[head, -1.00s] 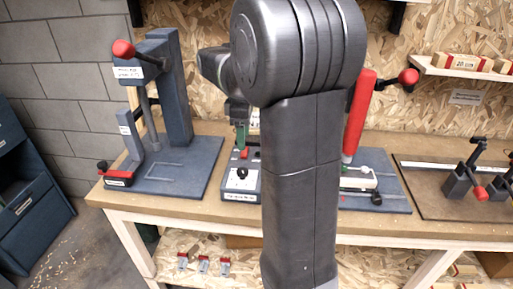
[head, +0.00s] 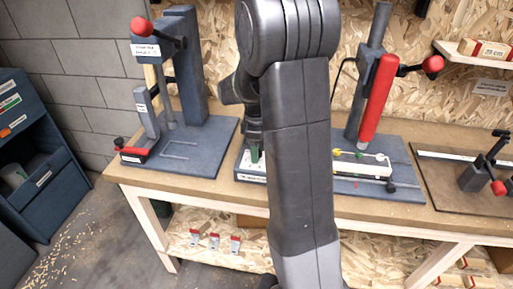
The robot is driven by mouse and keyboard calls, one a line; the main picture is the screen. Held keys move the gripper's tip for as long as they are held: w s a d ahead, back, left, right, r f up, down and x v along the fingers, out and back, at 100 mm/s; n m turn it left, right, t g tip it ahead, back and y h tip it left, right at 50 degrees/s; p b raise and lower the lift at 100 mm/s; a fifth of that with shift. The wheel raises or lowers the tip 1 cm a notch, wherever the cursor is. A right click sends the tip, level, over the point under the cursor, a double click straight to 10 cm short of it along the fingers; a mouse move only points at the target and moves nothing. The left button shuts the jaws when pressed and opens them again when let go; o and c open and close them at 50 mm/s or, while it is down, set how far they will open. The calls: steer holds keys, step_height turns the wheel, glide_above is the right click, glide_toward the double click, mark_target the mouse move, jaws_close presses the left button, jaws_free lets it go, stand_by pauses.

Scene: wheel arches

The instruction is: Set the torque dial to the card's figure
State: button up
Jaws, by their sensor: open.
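A small station with a white front panel (head: 247,177) stands on the bench, mostly behind my arm. The black round dial is hidden now. My gripper (head: 255,155) points down over this station, with a green part at its tip. It is open and partly covered by my own forearm. I cannot see whether it touches the dial. No card with a readable figure shows. Small white labels sit on the left press (head: 145,50), but their print is too small to read.
The left press has a red-knobbed lever. A second press with a red handle (head: 378,95) stands to the right. A clamp board (head: 470,180) lies at the far right. A blue cabinet (head: 35,160) is on the left. Red-and-white pieces (head: 214,240) lie on the lower shelf.

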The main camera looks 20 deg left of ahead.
steer(key=shift+f, duration=0.2)
steer(key=shift+c, duration=0.3)
steer(key=c, duration=0.9)
steer(key=shift+c, duration=0.2)
